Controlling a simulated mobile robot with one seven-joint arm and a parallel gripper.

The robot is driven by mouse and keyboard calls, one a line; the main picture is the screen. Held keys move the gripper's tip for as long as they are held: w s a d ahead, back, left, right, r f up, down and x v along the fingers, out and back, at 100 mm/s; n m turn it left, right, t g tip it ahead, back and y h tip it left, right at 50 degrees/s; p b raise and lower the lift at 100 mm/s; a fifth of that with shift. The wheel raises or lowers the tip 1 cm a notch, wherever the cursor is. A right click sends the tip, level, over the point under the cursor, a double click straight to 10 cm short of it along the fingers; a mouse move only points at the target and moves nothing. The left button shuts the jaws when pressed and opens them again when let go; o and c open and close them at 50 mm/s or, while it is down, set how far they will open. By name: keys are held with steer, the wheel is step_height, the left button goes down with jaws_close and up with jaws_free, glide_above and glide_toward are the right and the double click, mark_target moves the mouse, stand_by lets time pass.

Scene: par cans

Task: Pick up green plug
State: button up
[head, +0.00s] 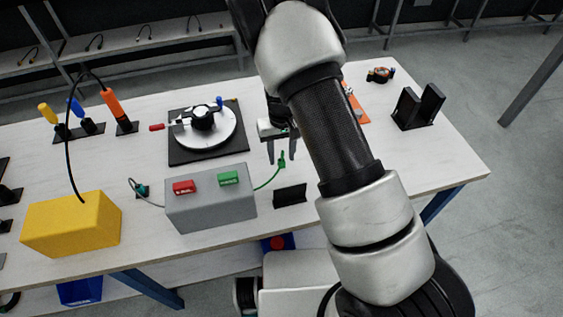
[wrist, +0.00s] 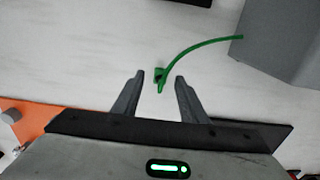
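The green plug (head: 282,160) is at the end of a green cable that runs from the right side of a grey box (head: 211,205). In the wrist view the green plug (wrist: 160,75) appears between and just beyond my fingertips, with its cable curving up to the right. My gripper (head: 281,158) points down over the table near the plug. In the wrist view its two fingers (wrist: 160,76) are apart with nothing held between them. I cannot tell the exact height of the fingertips above the plug.
The grey box carries a red block (head: 184,187) and a green block (head: 229,178). A black block (head: 290,195) stands right of it. A turntable-like device (head: 203,128) sits behind. A yellow box (head: 70,224) is at left, and black uprights (head: 418,106) are at right.

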steer(key=shift+f, duration=0.7)
jaws_close()
